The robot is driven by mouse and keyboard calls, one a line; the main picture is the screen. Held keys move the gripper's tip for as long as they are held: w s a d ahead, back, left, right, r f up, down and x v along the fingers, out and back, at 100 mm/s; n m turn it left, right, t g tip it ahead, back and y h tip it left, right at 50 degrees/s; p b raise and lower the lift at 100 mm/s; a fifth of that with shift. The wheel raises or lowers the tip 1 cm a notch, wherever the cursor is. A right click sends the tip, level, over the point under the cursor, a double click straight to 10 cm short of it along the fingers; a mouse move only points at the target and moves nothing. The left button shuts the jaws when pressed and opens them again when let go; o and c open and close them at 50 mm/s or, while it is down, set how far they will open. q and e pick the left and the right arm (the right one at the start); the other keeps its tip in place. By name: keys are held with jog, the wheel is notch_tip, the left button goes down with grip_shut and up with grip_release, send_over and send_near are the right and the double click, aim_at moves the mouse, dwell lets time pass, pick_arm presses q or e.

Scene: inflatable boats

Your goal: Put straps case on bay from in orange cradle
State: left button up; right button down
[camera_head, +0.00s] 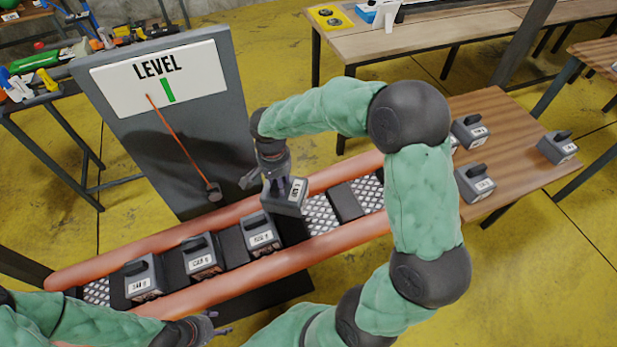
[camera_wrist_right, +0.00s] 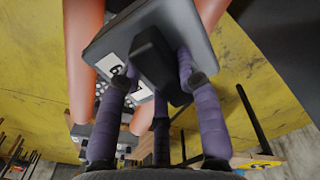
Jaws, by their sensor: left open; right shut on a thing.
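My right gripper (camera_head: 272,182) is shut on the handle of a grey case (camera_head: 287,196) with a white label, held over the orange-tubed inflatable boat (camera_head: 130,247). The right wrist view shows the case (camera_wrist_right: 187,32) and its dark handle (camera_wrist_right: 158,62) between the purple fingers (camera_wrist_right: 165,100). The label is too small to read. Below the held case is a dark bay, partly hidden; a bare dark bay (camera_head: 347,202) lies to its right. My left gripper (camera_head: 208,328) is open and empty near the boat's front tube. I cannot tell which case is the straps case.
Three grey cases (camera_head: 143,278) (camera_head: 201,257) (camera_head: 260,234) sit in the boat's left part. More cases (camera_head: 475,183) (camera_head: 557,147) stand on the wooden table (camera_head: 520,175) at right. A LEVEL board (camera_head: 160,78) with a green mark and an orange pointer stands behind the boat.

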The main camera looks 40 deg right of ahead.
pick_arm(q)
jog(key=shift+d+f+b, duration=0.1)
jog(key=shift+f+b, duration=0.55)
jog(key=shift+f, duration=0.05)
pick_arm(e)
jog(key=s+d+m, duration=0.4)
jog(key=d+m, duration=0.4)
jog(key=m, duration=0.3)
jog(key=shift+s+h, duration=0.25)
jog(key=shift+h, duration=0.05)
pick_arm(q)
jog(key=shift+f, duration=0.1)
pick_arm(e)
jog(key=shift+f, duration=0.2)
